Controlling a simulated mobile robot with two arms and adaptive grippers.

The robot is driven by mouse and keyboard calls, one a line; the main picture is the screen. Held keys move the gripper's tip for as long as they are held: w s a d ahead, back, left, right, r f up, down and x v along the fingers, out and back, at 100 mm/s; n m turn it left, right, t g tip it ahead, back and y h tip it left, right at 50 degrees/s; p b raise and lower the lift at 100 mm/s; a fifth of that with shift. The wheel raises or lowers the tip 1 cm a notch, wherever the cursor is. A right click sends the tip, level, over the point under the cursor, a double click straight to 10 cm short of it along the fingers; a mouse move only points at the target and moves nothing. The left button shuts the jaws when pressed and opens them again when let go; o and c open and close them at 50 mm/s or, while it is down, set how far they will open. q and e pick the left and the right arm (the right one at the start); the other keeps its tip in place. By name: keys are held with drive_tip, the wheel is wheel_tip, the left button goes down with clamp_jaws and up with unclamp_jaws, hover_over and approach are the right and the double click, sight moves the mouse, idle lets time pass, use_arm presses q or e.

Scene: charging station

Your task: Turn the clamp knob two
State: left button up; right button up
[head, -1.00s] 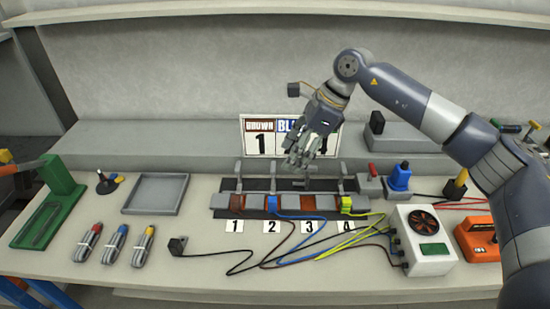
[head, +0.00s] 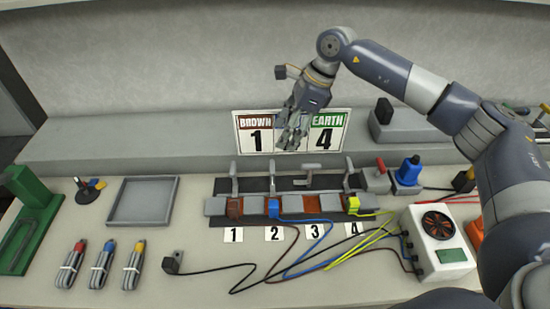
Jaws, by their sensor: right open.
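The terminal block (head: 215,206) lies on a dark mat in mid-bench, with numbered labels in front and a row of grey clamp handles behind. Clamp two's knob (head: 272,177) stands behind the label 2 (head: 275,233), in line with the blue terminal. The handle at position three (head: 310,168) is turned crosswise, unlike those at one and four. My right gripper (head: 290,143) is open and empty, above and behind clamp two, in front of the number card. It is apart from the knob. My left gripper is not in view.
The number card (head: 255,145) stands behind the clamps. Brown, blue, black and yellow-green wires run to a white fan box (head: 440,262). A grey tray (head: 117,201), several bundled cables (head: 102,268) and a green stand (head: 35,215) are on the left.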

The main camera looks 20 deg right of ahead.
sight(273, 166)
drive_tip(key=p+x, duration=0.1)
drive_tip(key=x, duration=0.2)
drive_tip(key=d+p+x, duration=0.1)
drive_tip(key=x, duration=0.3)
drive_tip(key=p+x, duration=0.1)
drive_tip(key=x, duration=0.2)
drive_tip(key=shift+s+f, duration=0.1)
drive_tip(key=shift+f, duration=1.05)
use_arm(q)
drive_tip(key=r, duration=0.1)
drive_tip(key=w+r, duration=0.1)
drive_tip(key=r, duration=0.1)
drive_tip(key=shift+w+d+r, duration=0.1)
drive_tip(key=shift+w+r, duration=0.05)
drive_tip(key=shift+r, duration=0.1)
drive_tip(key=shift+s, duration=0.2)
use_arm(e)
drive_tip(key=c, duration=0.8)
